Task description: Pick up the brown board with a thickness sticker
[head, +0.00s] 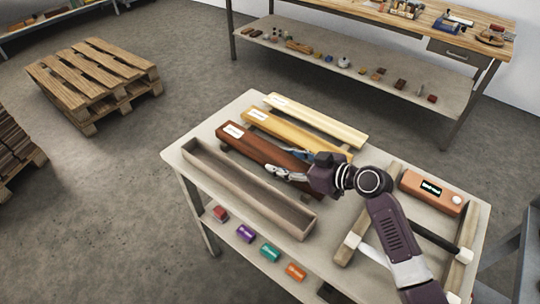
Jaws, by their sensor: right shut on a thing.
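Print on the sticker is too small to read. My right gripper (279,163) is shut on the brown board toward its right part, with one finger on the near side and one on the far side. The gripper and wrist hide part of the board's right end. I cannot tell whether the board is lifted. My left gripper is not in view.
A yellow board (285,131) and a pale board (315,119), also with stickers, lie behind. An empty open trough (245,194) sits in front. An orange device with a display (432,191) and a wooden frame (350,248) are at right. Colored blocks sit on the lower shelf.

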